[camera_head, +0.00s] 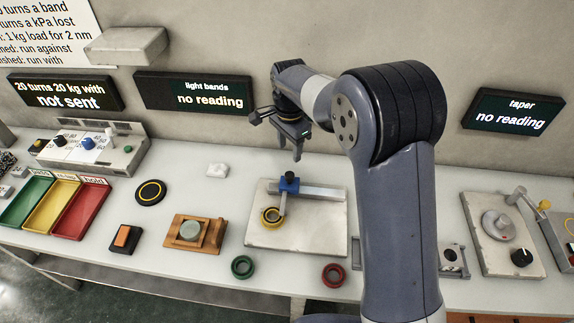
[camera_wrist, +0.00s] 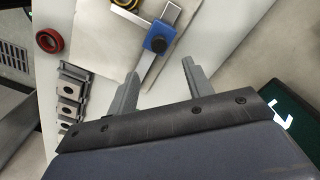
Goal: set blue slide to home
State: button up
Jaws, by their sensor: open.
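The blue slide (camera_head: 289,182) with a black knob on top sits on a straight metal rail (camera_head: 322,192), nearer the rail's left end. The rail is fixed to a pale square plate (camera_head: 310,235). A thin arm runs from the slide to a yellow ring (camera_head: 271,215). My gripper (camera_head: 298,150) is open and empty, pointing down above and just behind the slide. In the wrist view, the blue slide (camera_wrist: 158,38) lies beyond the fingertips (camera_wrist: 160,69), apart from them. No home mark can be made out.
Green ring (camera_head: 242,267) and red ring (camera_head: 333,275) lie in front of the plate. My arm covers the bench right of the plate. A wall with display signs (camera_head: 208,95) rises close behind.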

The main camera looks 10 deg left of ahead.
aim_at(290, 174)
notch_tip(290, 174, down, 10)
jog(key=shift+s+f+p, duration=0.1)
jog(key=shift+p, duration=0.95)
grip_shut()
jog(key=shift+d, duration=0.1)
